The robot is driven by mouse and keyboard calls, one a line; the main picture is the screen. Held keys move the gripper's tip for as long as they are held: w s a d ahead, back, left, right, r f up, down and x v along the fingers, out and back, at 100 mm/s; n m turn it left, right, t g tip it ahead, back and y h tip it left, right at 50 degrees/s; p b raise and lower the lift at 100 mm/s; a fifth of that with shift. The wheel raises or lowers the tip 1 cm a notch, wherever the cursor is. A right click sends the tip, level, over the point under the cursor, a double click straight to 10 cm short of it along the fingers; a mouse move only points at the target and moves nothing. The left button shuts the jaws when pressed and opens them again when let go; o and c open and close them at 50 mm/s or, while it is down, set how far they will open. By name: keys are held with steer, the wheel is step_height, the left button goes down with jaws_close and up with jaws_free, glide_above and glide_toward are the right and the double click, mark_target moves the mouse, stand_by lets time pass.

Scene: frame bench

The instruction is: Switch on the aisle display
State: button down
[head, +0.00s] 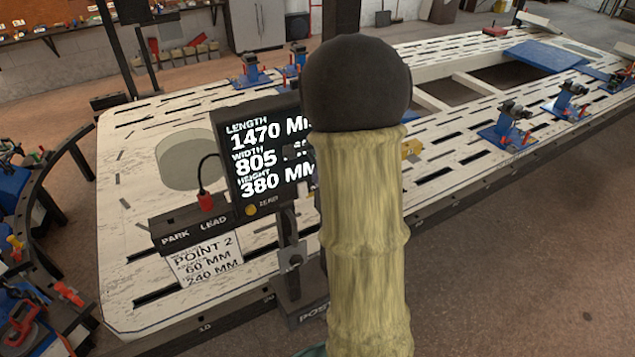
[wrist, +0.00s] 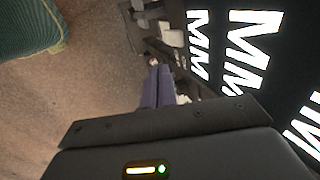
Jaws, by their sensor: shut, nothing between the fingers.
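A black display (head: 265,155) stands on a post at the edge of the slotted bench; it is lit, with white lines for length 1470, width 805 and height 380 mm. A round yellow button (head: 251,210) marked ZERO is on its lower frame. I cannot tell whether this is the aisle display. In the wrist view the display (wrist: 240,95) fills the right side, its letters turned sideways. My gripper (wrist: 154,64) is shut and empty, beside the display's edge. In the head view my arm hides most of the gripper and the display's right side.
A red plug (head: 205,202) on a black cable sits at a box (head: 190,228) marked PARK LEAD, left of the display. A paper card (head: 205,260) reading POINT 2 hangs below. Blue clamps (head: 507,130) stand on the bench (head: 140,190). Floor at right is clear.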

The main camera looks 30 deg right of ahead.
step_height(320, 180, up, 6)
steer(key=s+a+f+n, duration=0.4)
steer(key=s+a+n, duration=0.4)
steer(key=a+n, duration=0.1)
steer(key=s+a+f+n+g, duration=0.1)
steer(key=s+a+f+n, duration=0.4)
steer(key=s+a+n, duration=0.2)
steer(key=a+n, duration=0.2)
steer(key=shift+s+a+f+g, duration=0.15)
steer(key=shift+s+a+g, duration=0.15)
steer(key=shift+s+a, duration=0.1)
